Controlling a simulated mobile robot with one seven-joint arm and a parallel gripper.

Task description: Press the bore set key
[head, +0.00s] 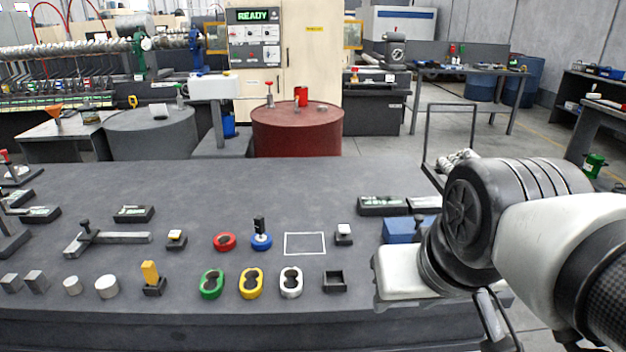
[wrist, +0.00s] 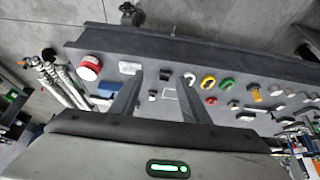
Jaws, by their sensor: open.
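I cannot tell from any label which control is the bore set key. One small key block with a white cap (head: 344,232) stands on the dark bench right of a white outlined rectangle (head: 304,243). It seems to show in the wrist view (wrist: 152,96) between my fingers. A similar block with a pale cap (head: 176,235) stands further left. My gripper (wrist: 163,77) is open and empty, its two fingers apart above the bench.
Green (head: 211,284), yellow (head: 251,284) and white (head: 291,283) oval rings and a small black tray (head: 335,282) line the front. A red button (wrist: 90,68) and blue block (head: 402,230) are near my arm. A machine panel reads READY (head: 252,15). The bench's back middle is clear.

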